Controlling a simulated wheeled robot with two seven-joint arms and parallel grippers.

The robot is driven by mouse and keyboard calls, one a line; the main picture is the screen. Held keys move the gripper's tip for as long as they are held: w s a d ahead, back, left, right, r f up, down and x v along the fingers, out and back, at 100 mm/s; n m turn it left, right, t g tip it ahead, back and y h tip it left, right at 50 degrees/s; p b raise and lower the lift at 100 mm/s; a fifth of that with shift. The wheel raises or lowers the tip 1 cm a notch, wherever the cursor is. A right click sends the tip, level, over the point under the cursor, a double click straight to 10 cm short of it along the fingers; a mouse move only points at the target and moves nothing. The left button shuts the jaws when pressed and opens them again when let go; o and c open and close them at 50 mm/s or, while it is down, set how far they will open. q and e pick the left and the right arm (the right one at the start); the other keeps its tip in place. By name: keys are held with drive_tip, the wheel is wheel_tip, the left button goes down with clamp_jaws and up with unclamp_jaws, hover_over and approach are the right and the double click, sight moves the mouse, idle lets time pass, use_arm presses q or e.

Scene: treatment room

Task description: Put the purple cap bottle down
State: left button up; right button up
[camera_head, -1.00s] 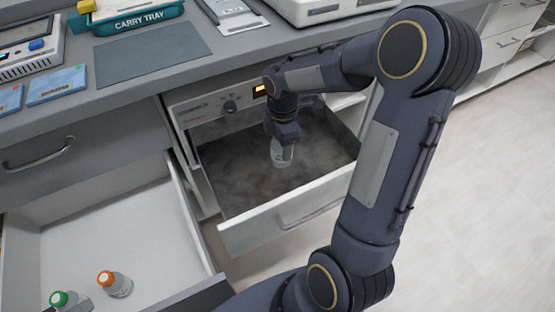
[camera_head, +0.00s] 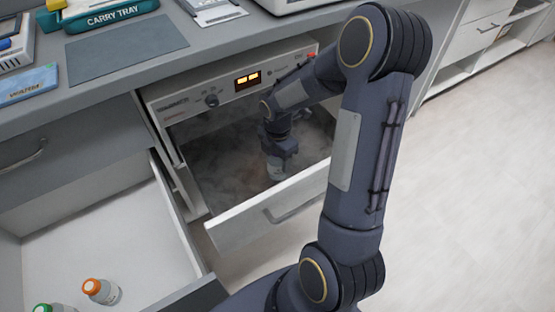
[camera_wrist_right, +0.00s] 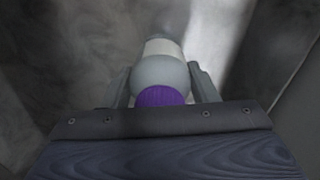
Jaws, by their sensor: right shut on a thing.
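The purple cap bottle shows in the right wrist view, its purple cap (camera_wrist_right: 162,96) nearest the camera and its grey-white body (camera_wrist_right: 163,60) beyond. My right gripper (camera_wrist_right: 163,85) is shut on it, one finger on each side. In the head view the right gripper (camera_head: 279,158) reaches down inside an open, misty drawer (camera_head: 230,235) and the bottle (camera_head: 276,170) shows below the fingers. Whether the bottle touches the drawer floor is hard to tell through the mist. My left gripper is not in view.
A second open drawer (camera_head: 95,245) at left holds an orange-capped bottle (camera_head: 102,291) and a green-capped bottle (camera_head: 50,307). The counter above carries a carry tray (camera_head: 110,14) and a grey mat (camera_head: 127,50). A display panel (camera_head: 247,80) sits above the misty drawer.

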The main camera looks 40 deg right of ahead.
drive_tip(key=shift+f, duration=0.2)
drive_tip(key=o, duration=1.1)
drive_tip(key=shift+r, duration=0.1)
